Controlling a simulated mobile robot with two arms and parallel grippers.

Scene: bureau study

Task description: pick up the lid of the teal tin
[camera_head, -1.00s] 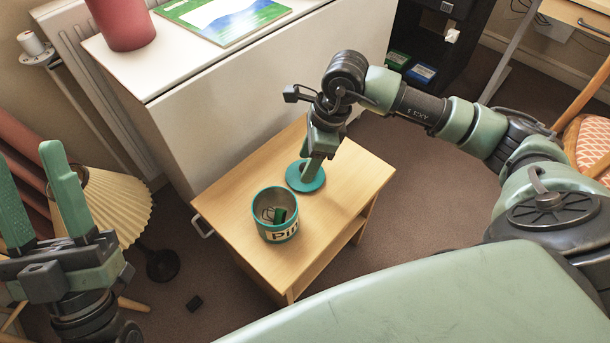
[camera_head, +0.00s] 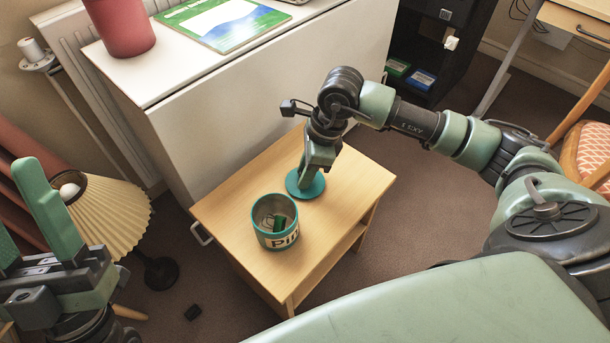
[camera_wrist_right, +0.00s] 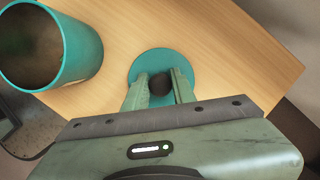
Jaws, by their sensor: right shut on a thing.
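The teal tin (camera_head: 276,234) stands upright and open on the small wooden table, with a few small items inside it. It also shows at the left of the right wrist view (camera_wrist_right: 84,52). Its round teal lid (camera_head: 303,190) is beside it on the far side, at or close to the tabletop. My right gripper (camera_head: 307,172) points down at the lid. In the right wrist view its fingers (camera_wrist_right: 160,86) are closed on the dark round knob of the lid (camera_wrist_right: 183,63). My left gripper (camera_head: 48,205) is empty at the left edge, fingers apart, partly cut off.
The wooden table (camera_head: 255,182) has bare room around the tin and lid. A white cabinet (camera_head: 235,115) stands close behind it, with a red pot (camera_head: 122,27) and a book on top. A pleated lamp (camera_head: 110,210) stands at left.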

